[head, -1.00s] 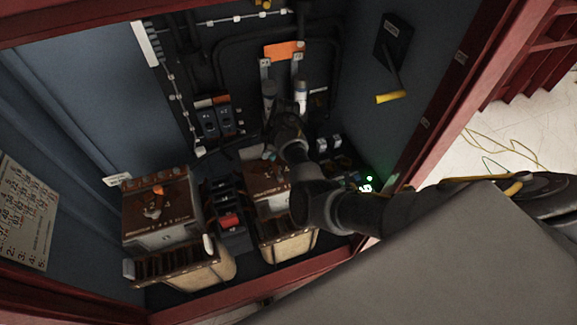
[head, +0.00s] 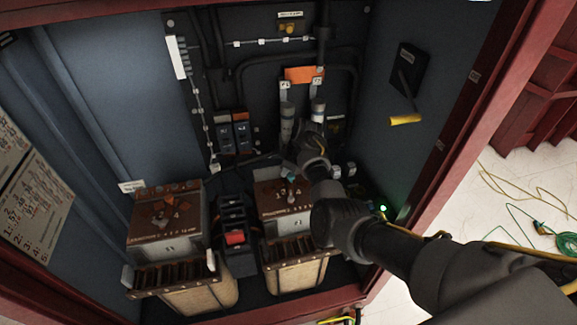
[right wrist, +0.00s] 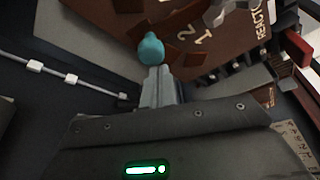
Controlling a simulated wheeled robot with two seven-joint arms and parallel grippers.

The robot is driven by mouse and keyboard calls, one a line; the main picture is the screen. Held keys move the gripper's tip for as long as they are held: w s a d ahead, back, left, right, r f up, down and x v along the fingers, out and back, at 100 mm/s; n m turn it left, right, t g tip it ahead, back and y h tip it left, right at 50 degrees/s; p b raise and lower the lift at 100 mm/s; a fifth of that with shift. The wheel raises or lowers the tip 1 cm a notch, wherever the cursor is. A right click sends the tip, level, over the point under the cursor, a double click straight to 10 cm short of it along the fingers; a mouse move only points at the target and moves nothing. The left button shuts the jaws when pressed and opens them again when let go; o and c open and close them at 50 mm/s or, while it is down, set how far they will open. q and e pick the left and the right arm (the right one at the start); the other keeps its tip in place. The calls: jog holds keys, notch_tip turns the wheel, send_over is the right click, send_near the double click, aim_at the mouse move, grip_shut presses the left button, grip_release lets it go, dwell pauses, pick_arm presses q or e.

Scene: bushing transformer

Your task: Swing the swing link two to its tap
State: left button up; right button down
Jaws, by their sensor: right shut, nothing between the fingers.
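The right transformer (head: 298,222) has a brown top board with a swing link whose teal knob (head: 291,178) shows small and partly hidden by my arm. In the right wrist view the teal knob (right wrist: 151,48) stands just beyond the tips of my right gripper (right wrist: 157,72). The fingers are shut with nothing between them. They are at or very near the knob; I cannot tell whether they touch it. The digits 2 and 1 show on the board (right wrist: 210,62) beside the knob. My right gripper (head: 288,170) reaches down over this board in the head view. My left gripper is out of view.
Grey posts under an orange plate (head: 304,74) rise behind. A yellow-handled lever (head: 405,119) hangs on the right wall. The red cabinet frame borders the opening.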

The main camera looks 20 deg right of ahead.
jog(key=shift+d+r, duration=0.1)
jog(key=shift+r, duration=0.35)
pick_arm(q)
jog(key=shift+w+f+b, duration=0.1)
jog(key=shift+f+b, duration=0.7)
pick_arm(e)
jog(key=v, duration=0.9)
jog(key=shift+d+r, duration=0.15)
jog(key=shift+r, duration=0.05)
